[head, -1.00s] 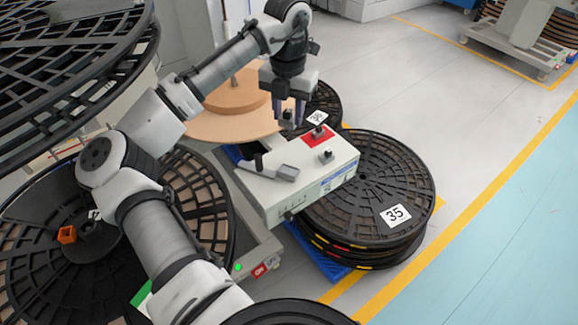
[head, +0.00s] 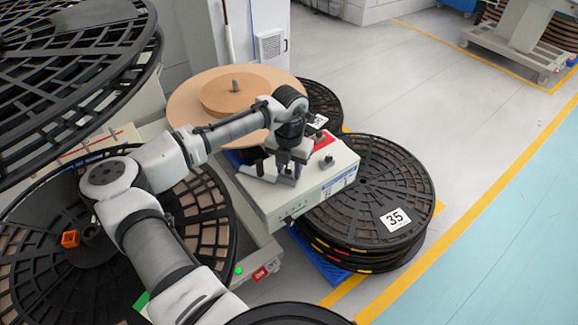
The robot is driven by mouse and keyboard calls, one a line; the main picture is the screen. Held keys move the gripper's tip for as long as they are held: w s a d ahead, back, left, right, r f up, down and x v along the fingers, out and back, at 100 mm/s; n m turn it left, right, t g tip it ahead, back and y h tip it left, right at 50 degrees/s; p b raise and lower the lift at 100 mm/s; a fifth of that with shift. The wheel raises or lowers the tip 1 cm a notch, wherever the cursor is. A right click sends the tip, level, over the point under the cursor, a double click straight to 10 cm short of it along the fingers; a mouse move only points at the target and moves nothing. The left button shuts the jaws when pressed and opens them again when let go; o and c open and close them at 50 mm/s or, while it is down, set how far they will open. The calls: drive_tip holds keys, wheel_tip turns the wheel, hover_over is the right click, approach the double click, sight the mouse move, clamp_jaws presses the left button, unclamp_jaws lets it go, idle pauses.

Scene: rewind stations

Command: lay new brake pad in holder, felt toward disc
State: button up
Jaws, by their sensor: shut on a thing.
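My gripper (head: 286,178) points down over the top of a white machine box (head: 310,197). It is shut on a small piece, taken to be the brake pad, which is mostly hidden between the fingers. Which way its felt faces cannot be told. A black lever-like part (head: 260,162) stands on the box just left of the fingers. The grey holder-like piece beside it is now largely covered by my gripper, so I cannot tell whether the pad touches it.
A red patch (head: 322,141) and a small dark block (head: 328,161) lie on the box, right of my gripper. Black reels (head: 372,180) with label 35 stand to the right. A tan disc (head: 200,100) lies behind. Large black reels (head: 70,60) crowd the left. Floor at right is clear.

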sight(289, 167)
drive_tip(key=o, duration=1)
drive_tip(key=shift+f, duration=0.1)
wheel_tip(289, 167, up, 12)
drive_tip(key=shift+r+b, duration=0.2)
drive_tip(key=shift+b, duration=0.4)
